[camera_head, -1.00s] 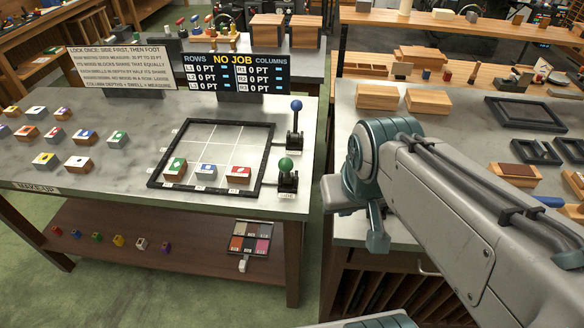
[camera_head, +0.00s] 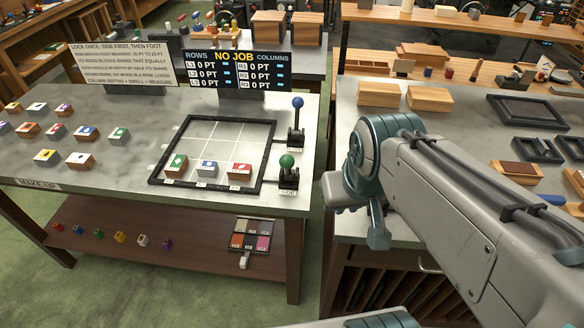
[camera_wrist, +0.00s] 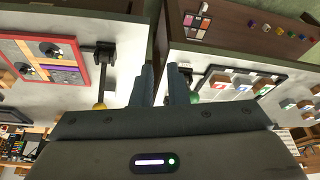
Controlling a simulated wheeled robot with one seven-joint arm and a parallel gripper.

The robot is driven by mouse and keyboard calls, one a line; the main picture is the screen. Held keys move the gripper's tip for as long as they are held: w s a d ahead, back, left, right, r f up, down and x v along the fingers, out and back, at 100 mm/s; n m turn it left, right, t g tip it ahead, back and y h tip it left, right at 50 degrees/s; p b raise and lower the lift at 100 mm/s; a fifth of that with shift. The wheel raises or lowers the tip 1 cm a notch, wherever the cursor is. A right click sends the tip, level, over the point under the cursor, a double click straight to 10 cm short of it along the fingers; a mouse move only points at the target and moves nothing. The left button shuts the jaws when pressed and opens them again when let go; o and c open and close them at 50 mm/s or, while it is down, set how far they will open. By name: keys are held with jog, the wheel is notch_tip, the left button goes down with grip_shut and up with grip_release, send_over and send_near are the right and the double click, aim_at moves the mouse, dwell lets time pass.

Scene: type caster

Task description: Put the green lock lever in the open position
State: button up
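The green lock lever (camera_head: 287,162) stands at the right side of the black frame, near the front right corner of the stone-topped table. Its round green knob sits above a dark base with a small label, and the lever looks roughly upright. In the wrist view the green knob (camera_wrist: 193,97) shows just right of the fingers, partly hidden by my gripper. My gripper (camera_wrist: 162,75) has its two dark fingers apart, with nothing visible between them, and it does not touch the knob as far as I can see. The head view shows my arm but not the fingers.
A blue-knobbed lever (camera_head: 297,103) stands behind the green one. The black frame (camera_head: 156,168) holds several blocks along its front row. In the wrist view, a yellow-knobbed lever (camera_wrist: 100,106) and a red frame (camera_wrist: 84,70) lie left of the fingers. A gap separates the two tables.

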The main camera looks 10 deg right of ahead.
jog(key=o, duration=0.5)
jog(key=shift+f, duration=0.2)
jog(key=o, duration=0.4)
jog(key=a+f+m+g+y, duration=0.1)
jog(key=w+a+f+m+g+y+b, duration=0.1)
jog(key=f, duration=0.1)
jog(key=w+f+m+g+y+b, duration=0.1)
jog(key=f+m, duration=0.1)
jog(key=shift+a+f, duration=0.25)
jog(key=shift+a, duration=0.15)
jog(key=m+t+y+b, duration=0.5)
jog(key=m+t+y, duration=0.2)
jog(key=m+y, duration=0.8)
send_near(288, 167)
jog(key=shift+m+h, duration=0.8)
jog(key=shift+h, duration=0.1)
jog(key=p+x, duration=0.1)
jog(key=x, duration=0.3)
jog(key=r+p+x, duration=0.1)
jog(key=x, duration=0.3)
jog(key=w+p+x, duration=0.1)
jog(key=x, duration=0.3)
jog(key=shift+w+r, duration=0.15)
jog(key=shift+w, duration=0.1)
grip_shut()
jog(key=shift+w+r, duration=0.1)
